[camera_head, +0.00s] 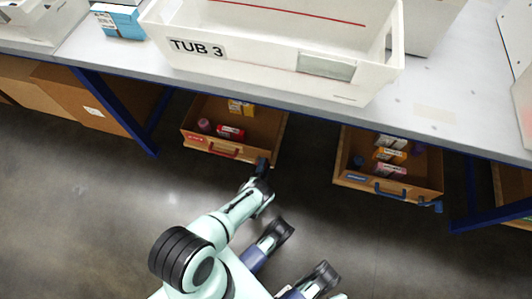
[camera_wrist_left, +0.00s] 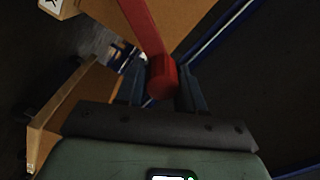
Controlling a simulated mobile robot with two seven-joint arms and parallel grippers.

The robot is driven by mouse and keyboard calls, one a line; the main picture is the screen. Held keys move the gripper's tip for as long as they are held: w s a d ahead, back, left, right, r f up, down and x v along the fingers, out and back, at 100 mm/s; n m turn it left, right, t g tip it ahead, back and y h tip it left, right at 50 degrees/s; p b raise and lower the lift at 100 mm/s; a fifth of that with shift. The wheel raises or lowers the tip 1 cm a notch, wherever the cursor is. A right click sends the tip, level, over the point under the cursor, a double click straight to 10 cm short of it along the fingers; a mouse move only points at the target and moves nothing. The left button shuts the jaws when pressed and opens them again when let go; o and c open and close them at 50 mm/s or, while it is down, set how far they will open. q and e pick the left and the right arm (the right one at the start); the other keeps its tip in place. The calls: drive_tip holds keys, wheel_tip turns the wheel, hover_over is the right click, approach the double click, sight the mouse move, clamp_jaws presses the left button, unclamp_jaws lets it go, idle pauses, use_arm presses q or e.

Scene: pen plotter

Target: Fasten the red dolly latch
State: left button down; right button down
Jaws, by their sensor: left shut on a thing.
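The red dolly (camera_head: 196,139) is a brown wooden box under the table, with a red label and a red handle (camera_head: 223,151) on its front. My left gripper (camera_head: 263,165) is at its front right corner. My left gripper's dark fingers (camera_wrist_left: 161,92) are shut on the knob, one on each side. In the head view the gripper covers the latch. My right gripper is not in view.
A second brown dolly (camera_head: 345,178) with a blue label, a blue handle and a blue latch (camera_head: 430,204) stands to the right. The table edge (camera_head: 290,104) and blue legs are close above. A white tub (camera_head: 270,68) marked TUB 3 sits on the table. Open floor lies left.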

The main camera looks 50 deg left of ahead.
use_arm(q)
drive_tip(key=shift+a, duration=0.2)
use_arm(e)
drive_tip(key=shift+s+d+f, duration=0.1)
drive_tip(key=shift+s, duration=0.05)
use_arm(q)
drive_tip(key=c, duration=0.8)
unclamp_jaws()
drive_tip(key=shift+d, duration=0.1)
drive_tip(key=p+v, duration=0.2)
drive_tip(key=v, duration=1.1)
drive_tip(key=shift+s+d+p, duration=0.1)
drive_tip(key=shift+d+p, duration=0.05)
drive_tip(key=shift+p, duration=0.15)
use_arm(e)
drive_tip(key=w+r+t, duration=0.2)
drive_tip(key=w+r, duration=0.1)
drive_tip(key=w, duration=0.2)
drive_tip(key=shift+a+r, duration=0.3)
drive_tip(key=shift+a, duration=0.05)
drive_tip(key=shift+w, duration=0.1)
